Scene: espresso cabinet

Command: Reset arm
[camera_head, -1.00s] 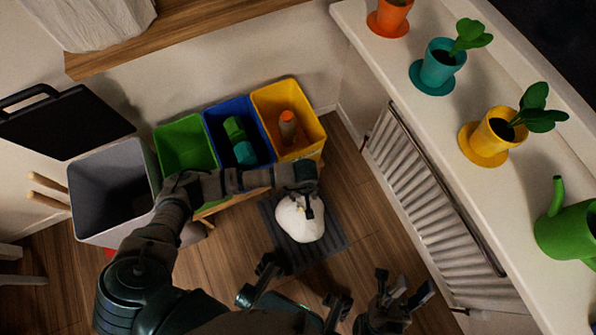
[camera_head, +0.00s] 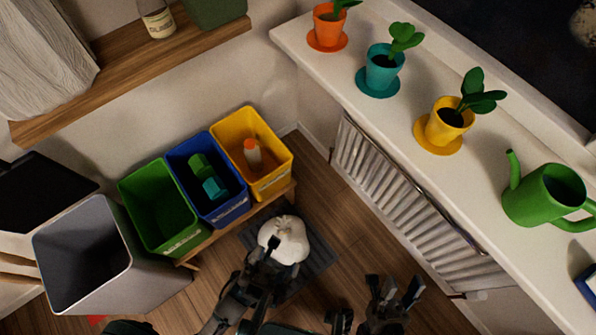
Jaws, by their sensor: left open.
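My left gripper (camera_head: 262,258) is in the lower middle of the head view, its fingers open. It overlaps the lower left edge of a round white bag-like thing (camera_head: 285,238) on the floor; I cannot tell whether they touch. My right gripper (camera_head: 394,290) is at the bottom, right of the middle, with its fingers spread apart and nothing between them.
Green (camera_head: 165,238), blue (camera_head: 240,207) and yellow (camera_head: 282,177) bins stand in a row; blue and yellow hold items. A grey bin (camera_head: 120,285) is at left. The white thing lies on a dark mat (camera_head: 318,258). A sill (camera_head: 400,125) bears potted plants and a green watering can (camera_head: 540,195).

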